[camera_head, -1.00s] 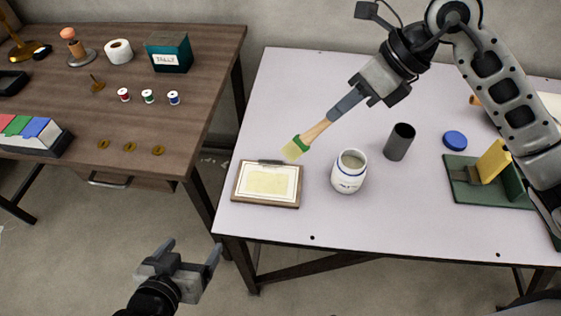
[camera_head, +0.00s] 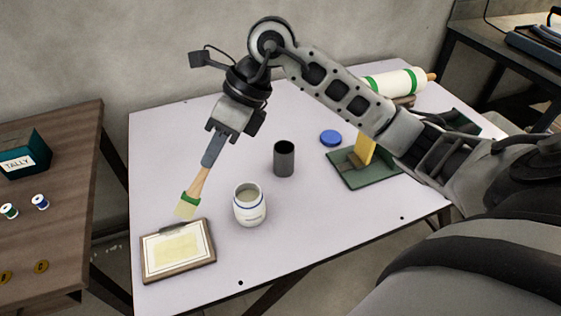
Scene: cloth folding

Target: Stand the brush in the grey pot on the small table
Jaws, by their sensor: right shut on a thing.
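The brush (camera_head: 199,188) has a wooden handle, a green band and pale bristles. My right gripper (camera_head: 213,150) is shut on its handle end. The brush hangs tilted, bristles down and to the left, near the top edge of the clipboard. The grey pot (camera_head: 284,159) is a dark open cylinder standing upright on the small pale table (camera_head: 330,232), to the right of the brush and apart from it. My left gripper is outside the picture.
A white jar (camera_head: 249,206) with a blue stripe stands between the clipboard (camera_head: 178,250) and the pot. A blue lid (camera_head: 330,138), a green stand (camera_head: 361,168) with a yellow block and a rolling pin (camera_head: 393,82) are further right. A brown table (camera_head: 60,215) is at left.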

